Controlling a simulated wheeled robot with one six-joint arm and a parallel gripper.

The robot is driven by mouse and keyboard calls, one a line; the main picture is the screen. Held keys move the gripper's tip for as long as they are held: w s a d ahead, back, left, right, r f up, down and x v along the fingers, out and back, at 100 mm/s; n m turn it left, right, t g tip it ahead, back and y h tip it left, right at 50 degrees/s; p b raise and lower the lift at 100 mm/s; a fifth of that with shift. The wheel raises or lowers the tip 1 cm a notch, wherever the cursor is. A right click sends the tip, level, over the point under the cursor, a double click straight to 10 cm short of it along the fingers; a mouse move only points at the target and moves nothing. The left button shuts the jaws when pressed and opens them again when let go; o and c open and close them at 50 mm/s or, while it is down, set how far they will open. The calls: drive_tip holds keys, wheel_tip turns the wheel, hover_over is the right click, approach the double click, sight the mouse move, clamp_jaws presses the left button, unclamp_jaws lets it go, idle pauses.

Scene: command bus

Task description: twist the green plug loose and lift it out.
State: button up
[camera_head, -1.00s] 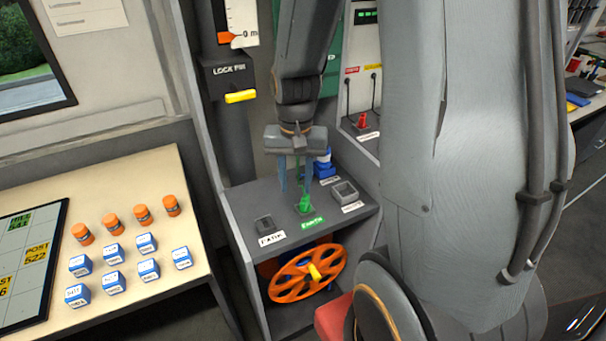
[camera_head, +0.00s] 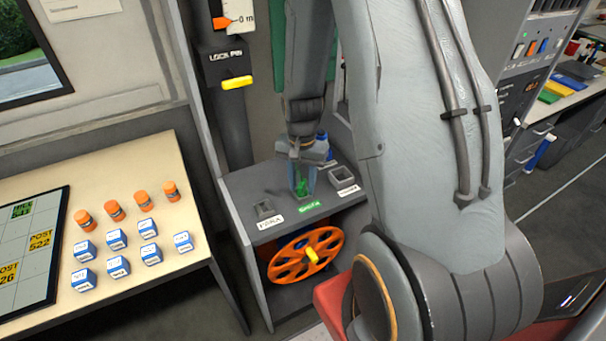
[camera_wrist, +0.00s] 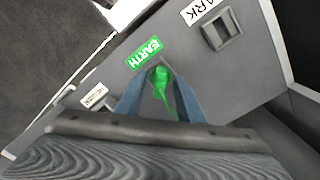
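The green plug (camera_head: 303,185) sits upright in its socket on the grey console top, behind the green EARTH label (camera_head: 310,206). In the wrist view the plug (camera_wrist: 160,84) shows its rounded head and a narrow handle pointing toward the palm. My gripper (camera_head: 302,188) points down over it, with a blue finger on each side. In the wrist view my gripper (camera_wrist: 161,88) has its fingers apart, straddling the plug. A narrow gap seems to show beside the plug; contact at the fingertips is hard to judge.
An empty square PARK socket (camera_head: 264,209) lies left of the plug, and another square socket (camera_head: 342,177) lies right. A blue plug (camera_head: 322,143) stands close behind my gripper. An orange wheel (camera_head: 306,256) is below the console top. A table with caps and blocks stands left.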

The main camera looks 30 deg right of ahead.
drive_tip(key=shift+f, duration=0.2)
drive_tip(key=c, duration=0.8)
drive_tip(key=n+p, duration=0.1)
drive_tip(key=n, duration=0.3)
drive_tip(key=shift+n+p, duration=0.3)
drive_tip(key=shift+n, duration=0.2)
drive_tip(key=n, duration=0.3)
drive_tip(key=shift+p, duration=0.35)
drive_tip(key=shift+n+p, duration=0.3)
drive_tip(key=shift+n, duration=0.7)
